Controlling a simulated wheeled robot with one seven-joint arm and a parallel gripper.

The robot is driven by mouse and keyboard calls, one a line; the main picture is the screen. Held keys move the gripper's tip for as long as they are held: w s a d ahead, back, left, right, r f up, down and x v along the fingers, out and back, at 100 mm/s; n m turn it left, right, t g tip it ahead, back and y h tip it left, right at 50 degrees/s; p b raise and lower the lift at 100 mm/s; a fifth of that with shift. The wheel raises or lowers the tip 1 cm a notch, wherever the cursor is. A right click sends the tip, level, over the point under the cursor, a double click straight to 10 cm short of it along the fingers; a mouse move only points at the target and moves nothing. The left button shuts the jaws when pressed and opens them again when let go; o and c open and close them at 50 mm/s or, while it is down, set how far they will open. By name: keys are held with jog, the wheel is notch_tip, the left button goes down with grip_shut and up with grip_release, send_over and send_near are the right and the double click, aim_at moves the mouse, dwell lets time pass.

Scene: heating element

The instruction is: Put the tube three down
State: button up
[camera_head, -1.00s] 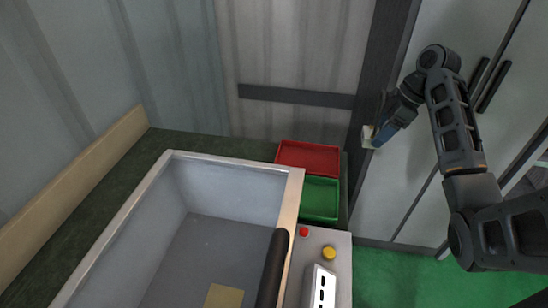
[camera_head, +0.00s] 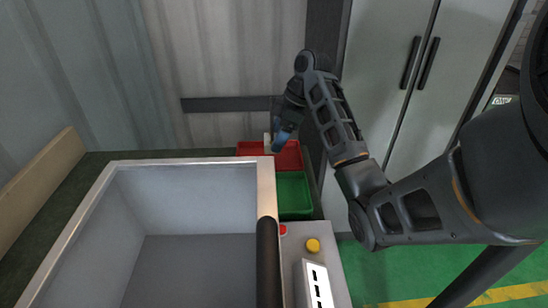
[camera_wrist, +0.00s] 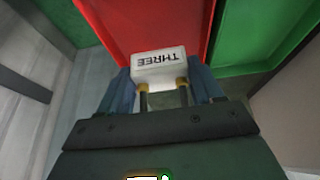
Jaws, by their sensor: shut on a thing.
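The tube three is a small white block labelled "THREE" (camera_wrist: 160,63) in the wrist view, with two thin rods under it. My gripper (camera_wrist: 165,88) is shut on it, with a blue finger on each side. In the head view my gripper (camera_head: 279,138) is over the red tray (camera_head: 292,157), and the white block (camera_head: 267,143) shows at its left side. In the wrist view the red tray (camera_wrist: 120,25) lies just beyond the block. I cannot tell how high the tube is above the tray floor.
A green tray (camera_head: 293,193) stands next to the red one. A large open grey box (camera_head: 265,190) with a black handle (camera_head: 268,265) fills the lower left. A panel with a red and a yellow button (camera_head: 313,245) is at its right. A grey cabinet (camera_head: 385,90) stands behind.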

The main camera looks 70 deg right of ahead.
jog(key=shift+w+a+f, duration=0.15)
jog(key=shift+w+f, duration=0.2)
jog(key=shift+w, duration=0.1)
jog(key=shift+f, duration=1.95)
jog(key=o, duration=1.2)
jog(key=shift+f, duration=0.1)
jog(key=p+v, duration=0.6)
jog(key=v, duration=0.6)
jog(key=shift+s, duration=0.1)
